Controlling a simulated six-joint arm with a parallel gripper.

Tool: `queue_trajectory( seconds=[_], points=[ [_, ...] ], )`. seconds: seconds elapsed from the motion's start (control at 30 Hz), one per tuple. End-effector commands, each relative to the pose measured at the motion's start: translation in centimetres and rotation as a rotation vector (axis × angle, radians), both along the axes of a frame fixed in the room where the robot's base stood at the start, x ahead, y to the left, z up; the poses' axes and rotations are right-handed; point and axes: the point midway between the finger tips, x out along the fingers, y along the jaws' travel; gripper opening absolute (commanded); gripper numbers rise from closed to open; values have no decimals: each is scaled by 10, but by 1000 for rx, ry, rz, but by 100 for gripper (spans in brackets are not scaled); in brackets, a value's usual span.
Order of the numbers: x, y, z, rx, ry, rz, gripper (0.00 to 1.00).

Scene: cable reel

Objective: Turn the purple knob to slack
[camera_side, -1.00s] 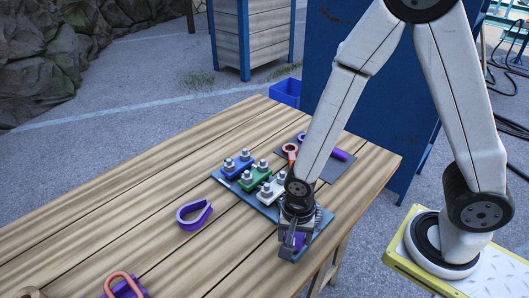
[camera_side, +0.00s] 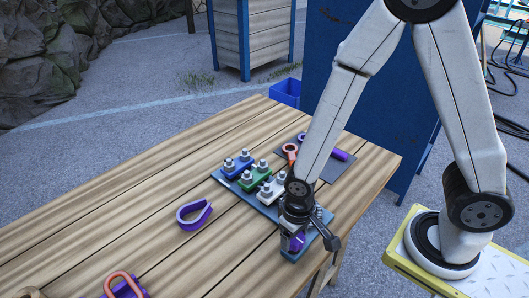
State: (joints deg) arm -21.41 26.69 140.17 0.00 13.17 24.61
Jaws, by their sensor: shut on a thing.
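The purple knob (camera_side: 299,242) sits at the near right end of the blue-grey base plate (camera_side: 224,180), partly hidden by my gripper. My gripper (camera_side: 293,243) points down over it and is shut on it. Which way the knob is set cannot be read, as my fingers and wrist cover most of it.
Blue (camera_side: 238,163), green (camera_side: 254,178) and white (camera_side: 271,190) blocks with bolts stand along the plate. A purple thimble-shaped loop (camera_side: 194,214) lies on the table to the left. An orange-and-purple piece (camera_side: 124,286) lies at the front. A dark mat (camera_side: 335,165) lies behind.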

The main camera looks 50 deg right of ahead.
Motion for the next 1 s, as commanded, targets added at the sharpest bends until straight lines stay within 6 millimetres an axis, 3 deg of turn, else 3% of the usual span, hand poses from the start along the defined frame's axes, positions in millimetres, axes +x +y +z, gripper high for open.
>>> queue_trajectory(
  seconds=[1.0],
  points=[
    [1,0,0,0,-4,965,14]
  ],
)
